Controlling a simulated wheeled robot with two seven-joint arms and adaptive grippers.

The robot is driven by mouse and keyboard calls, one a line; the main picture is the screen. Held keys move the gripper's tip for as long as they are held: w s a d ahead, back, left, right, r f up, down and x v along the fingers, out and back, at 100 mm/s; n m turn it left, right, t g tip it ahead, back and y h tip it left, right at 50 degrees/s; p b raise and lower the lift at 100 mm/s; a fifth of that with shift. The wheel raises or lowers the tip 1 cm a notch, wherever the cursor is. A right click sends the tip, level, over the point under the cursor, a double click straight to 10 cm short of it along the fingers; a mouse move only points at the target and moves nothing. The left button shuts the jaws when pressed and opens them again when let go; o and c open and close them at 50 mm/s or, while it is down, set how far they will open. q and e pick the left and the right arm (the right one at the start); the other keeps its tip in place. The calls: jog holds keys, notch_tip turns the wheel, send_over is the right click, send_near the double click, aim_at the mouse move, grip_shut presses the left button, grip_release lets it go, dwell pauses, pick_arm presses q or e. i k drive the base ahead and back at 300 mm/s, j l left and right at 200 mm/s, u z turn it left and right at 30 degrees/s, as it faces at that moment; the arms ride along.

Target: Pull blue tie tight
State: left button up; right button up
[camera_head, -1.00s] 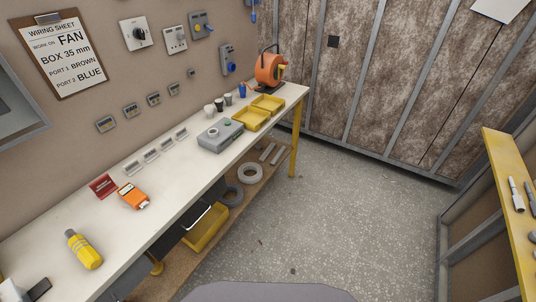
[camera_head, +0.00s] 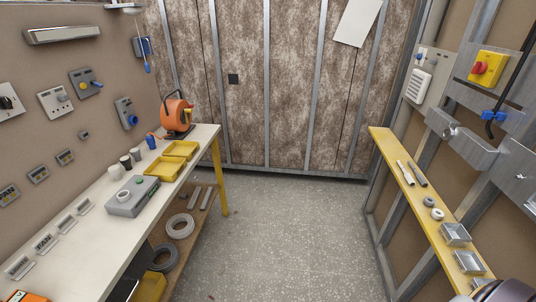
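A small blue piece (camera_head: 494,115), which looks like the blue tie, sits at the lower part of a black cable (camera_head: 513,75) on the right wall. At this size I cannot tell whether it is loose or tight around the cable. A second small blue piece (camera_head: 447,113) shows to its left, above a metal box (camera_head: 466,140).
A yellow ledge (camera_head: 405,190) with small parts runs below the right wall. A yellow switch (camera_head: 487,68) with a red knob is above the cable end. A white workbench (camera_head: 85,250) stands on the left. The grey floor (camera_head: 285,235) between is clear.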

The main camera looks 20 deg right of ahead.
aim_at(487, 115)
jog(key=z, duration=2.3)
